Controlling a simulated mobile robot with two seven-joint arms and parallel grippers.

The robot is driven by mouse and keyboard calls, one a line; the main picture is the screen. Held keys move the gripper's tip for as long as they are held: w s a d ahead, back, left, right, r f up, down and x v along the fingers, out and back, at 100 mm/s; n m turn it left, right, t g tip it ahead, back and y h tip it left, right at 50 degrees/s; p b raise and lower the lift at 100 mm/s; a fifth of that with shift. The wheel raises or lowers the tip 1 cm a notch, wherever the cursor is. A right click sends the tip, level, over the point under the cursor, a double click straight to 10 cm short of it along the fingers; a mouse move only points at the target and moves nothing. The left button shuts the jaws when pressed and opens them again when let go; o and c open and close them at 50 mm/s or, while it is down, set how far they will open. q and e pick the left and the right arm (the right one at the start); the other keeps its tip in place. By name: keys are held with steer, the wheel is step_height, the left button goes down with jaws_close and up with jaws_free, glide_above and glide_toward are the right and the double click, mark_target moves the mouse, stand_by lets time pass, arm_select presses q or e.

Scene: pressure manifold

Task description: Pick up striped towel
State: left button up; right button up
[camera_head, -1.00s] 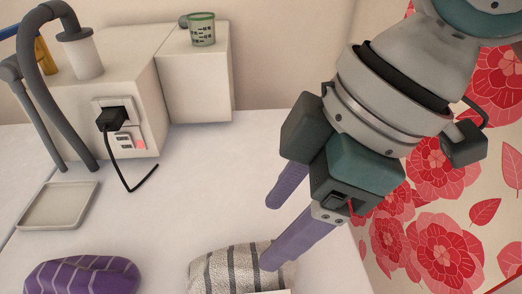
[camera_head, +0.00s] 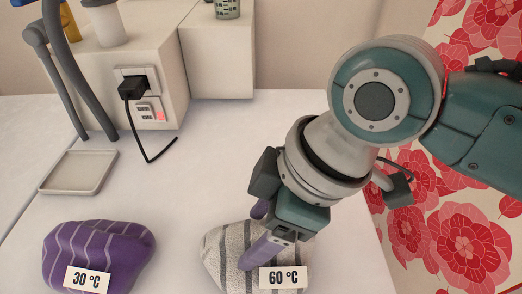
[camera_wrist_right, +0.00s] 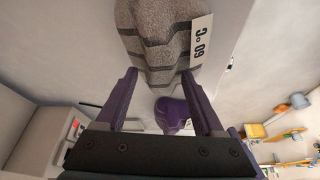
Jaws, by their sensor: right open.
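A light grey towel with dark stripes (camera_head: 222,252) lies bundled on the white table at the bottom middle of the head view, behind a "60 °C" label (camera_head: 283,277). It also shows in the wrist view (camera_wrist_right: 160,40), just ahead of the fingertips. A purple towel with pale stripes (camera_head: 100,252) lies to its left, with a "30 °C" label (camera_head: 87,279). My right gripper (camera_head: 251,240) is open, pointing down over the grey towel; its purple fingers also show in the wrist view (camera_wrist_right: 158,76), with nothing clearly held between them. I cannot tell whether they touch the towel. My left gripper is out of view.
A shallow grey tray (camera_head: 78,172) lies at the left on the table. Behind it stands a cream block (camera_head: 125,60) with a socket, a black plug (camera_head: 133,88) and a hanging cable. Grey pipes rise at the left. The mid-table is clear.

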jaws_close()
stand_by(0.4)
stand_by(0.9)
